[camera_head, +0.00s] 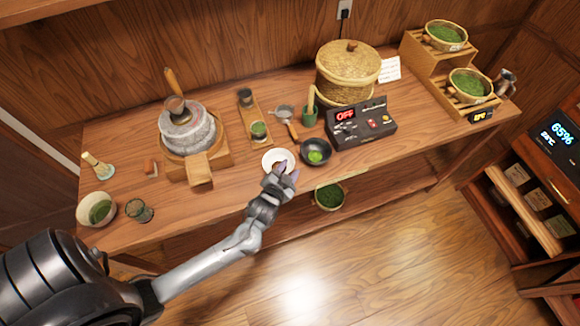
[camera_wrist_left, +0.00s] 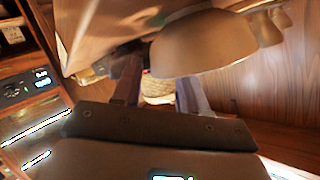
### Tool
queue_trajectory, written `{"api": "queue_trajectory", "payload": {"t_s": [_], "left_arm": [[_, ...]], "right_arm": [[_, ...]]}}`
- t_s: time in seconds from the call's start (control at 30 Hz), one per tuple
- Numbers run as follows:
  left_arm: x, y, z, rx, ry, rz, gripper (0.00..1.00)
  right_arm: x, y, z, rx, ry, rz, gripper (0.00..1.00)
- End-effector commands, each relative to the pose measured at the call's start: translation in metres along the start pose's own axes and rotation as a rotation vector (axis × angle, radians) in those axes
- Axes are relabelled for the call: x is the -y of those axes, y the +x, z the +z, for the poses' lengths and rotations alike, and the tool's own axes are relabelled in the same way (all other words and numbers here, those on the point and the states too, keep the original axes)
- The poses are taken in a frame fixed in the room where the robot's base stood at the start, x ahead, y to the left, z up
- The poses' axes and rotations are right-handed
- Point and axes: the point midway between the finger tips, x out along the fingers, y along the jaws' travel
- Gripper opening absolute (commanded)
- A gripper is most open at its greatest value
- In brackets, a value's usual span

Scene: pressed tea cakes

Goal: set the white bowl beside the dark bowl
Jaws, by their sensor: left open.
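The small white bowl (camera_head: 273,158) stands upright on the wooden table near its front edge. The dark bowl (camera_head: 318,145), with green powder inside, is just to its right, with a small gap or none between the rims. My left gripper (camera_head: 281,177) is open at the front side of the white bowl, and its fingers cover part of the rim. In the left wrist view a pale bowl (camera_wrist_left: 203,43), seemingly the white one, looms close by the spread fingers (camera_wrist_left: 158,82). Whether they touch it I cannot tell. My right gripper is not seen.
Behind the bowls are a control box (camera_head: 362,128) reading OFF, a green cup (camera_head: 309,117) and a wooden-handled strainer (camera_head: 288,122). A stone mill (camera_head: 188,135) stands left. A green-filled basket (camera_head: 329,197) sits on the lower shelf.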

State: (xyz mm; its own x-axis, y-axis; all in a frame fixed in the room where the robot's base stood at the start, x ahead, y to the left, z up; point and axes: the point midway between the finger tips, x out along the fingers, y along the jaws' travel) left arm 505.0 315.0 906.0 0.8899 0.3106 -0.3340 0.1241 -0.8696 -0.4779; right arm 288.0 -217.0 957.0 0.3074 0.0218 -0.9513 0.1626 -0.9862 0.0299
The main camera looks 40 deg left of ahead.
Motion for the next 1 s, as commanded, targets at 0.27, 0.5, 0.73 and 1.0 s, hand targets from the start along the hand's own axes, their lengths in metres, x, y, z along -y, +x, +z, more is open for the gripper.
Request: {"api": "queue_trajectory", "payload": {"t_s": [0.27,0.5,0.73,1.0], "left_arm": [[0.000,-0.052,0.000,0.001,-0.002,0.002,0.43],[0.000,-0.088,0.000,0.000,-0.001,0.000,0.43],[-0.006,-0.104,-0.002,0.034,-0.031,0.054,0.43],[-0.038,-0.141,-0.006,0.280,-0.152,0.353,0.43]], "right_arm": [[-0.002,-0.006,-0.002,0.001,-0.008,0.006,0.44],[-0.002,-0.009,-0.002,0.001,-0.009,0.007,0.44],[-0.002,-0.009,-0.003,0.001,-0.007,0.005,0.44],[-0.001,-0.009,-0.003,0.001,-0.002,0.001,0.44]]}}
